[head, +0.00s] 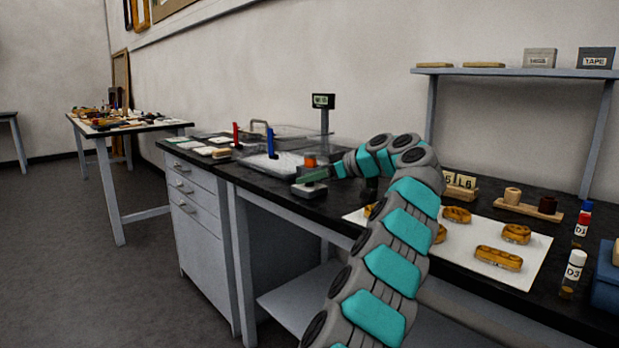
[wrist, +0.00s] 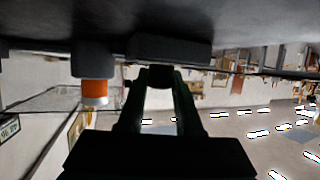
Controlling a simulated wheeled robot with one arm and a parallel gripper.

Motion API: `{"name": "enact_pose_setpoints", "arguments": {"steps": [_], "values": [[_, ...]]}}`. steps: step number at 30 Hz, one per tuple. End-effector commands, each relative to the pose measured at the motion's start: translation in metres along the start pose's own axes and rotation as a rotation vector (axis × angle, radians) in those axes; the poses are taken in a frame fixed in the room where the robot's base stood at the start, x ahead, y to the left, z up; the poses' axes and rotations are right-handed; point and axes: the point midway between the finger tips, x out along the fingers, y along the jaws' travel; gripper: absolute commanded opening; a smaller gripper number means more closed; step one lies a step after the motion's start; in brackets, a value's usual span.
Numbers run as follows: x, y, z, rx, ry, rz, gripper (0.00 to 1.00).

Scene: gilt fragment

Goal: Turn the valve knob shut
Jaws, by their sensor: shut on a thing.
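My gripper (head: 300,181) is low over the bench, at a small grey block (head: 309,191) on the black bench top. In the wrist view, which looks upside down, the two dark fingers of my gripper (wrist: 160,82) close in on a small dark piece, which seems to be the valve knob (wrist: 160,75). It sits against a dark block (wrist: 170,47). The knob's markings and turn angle are too dark to read. In the head view I cannot make out the knob apart from the fingers.
An orange cylinder (head: 310,160) stands close behind my gripper; in the wrist view it has a white end (wrist: 95,92). Gilt pieces lie on a white sheet (head: 520,272) at right.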

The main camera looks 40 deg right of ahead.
Motion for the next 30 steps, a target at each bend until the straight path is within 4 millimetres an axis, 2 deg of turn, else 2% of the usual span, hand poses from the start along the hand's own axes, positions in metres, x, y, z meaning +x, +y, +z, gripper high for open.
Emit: {"name": "enact_pose_setpoints", "arguments": {"steps": [27, 28, 30], "values": [[0.0001, -0.0002, -0.0014, -0.025, 0.002, -0.058, 0.0], [0.0001, -0.0002, -0.0013, -0.025, 0.002, -0.058, 0.36], [0.0001, -0.0002, -0.0012, -0.025, 0.002, -0.059, 0.44]]}}
